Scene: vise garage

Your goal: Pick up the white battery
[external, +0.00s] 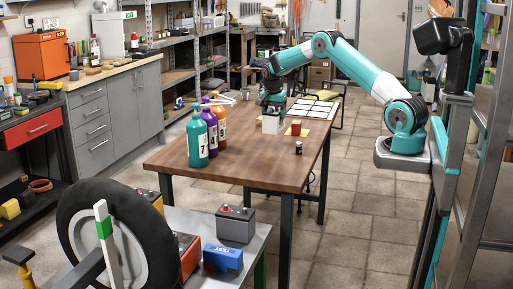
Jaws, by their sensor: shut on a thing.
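A small white box, which I take to be the white battery (270,125), is at the middle of the brown wooden table (210,168). My gripper (271,111) reaches down from above and is shut on its top. The fingers are small and dark here, and they hide the top of the battery. I cannot tell whether its underside touches the table or is slightly above it.
A red block (296,128) on a yellow pad (288,140) is close to the right. A small dark cylinder (298,148) stands near the table's right edge. A green bottle (197,140) and other bottles stand left. A panel with pale squares (315,108) lies behind.

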